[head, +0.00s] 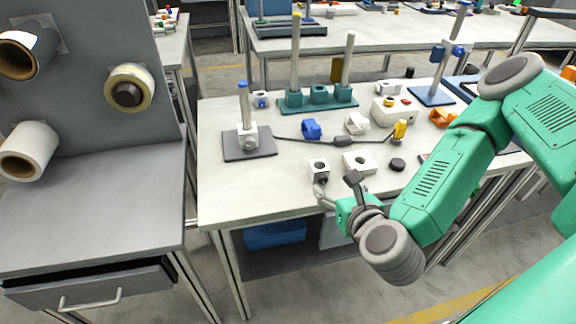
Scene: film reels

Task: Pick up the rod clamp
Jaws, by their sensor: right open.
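Several clamp-like parts lie on the light table, and I cannot tell for sure which one is the rod clamp. A small white block with a dark round hole (319,167) sits near the front edge. A wider white block with a hole (360,162) lies to its right. A blue clamp (311,128) and a white open clamp (357,122) lie farther back; an orange one (442,117) is at the right. My right gripper (335,182) is open and empty at the front edge, its fingers just in front of the two white blocks. My left gripper is not in view.
A rod stand (248,152) with a white clamp on its rod stands at the left. A teal base with tall rods (318,101) is behind. A cable (345,142) crosses the middle; a black knob (397,164) lies right. The table's front left is clear.

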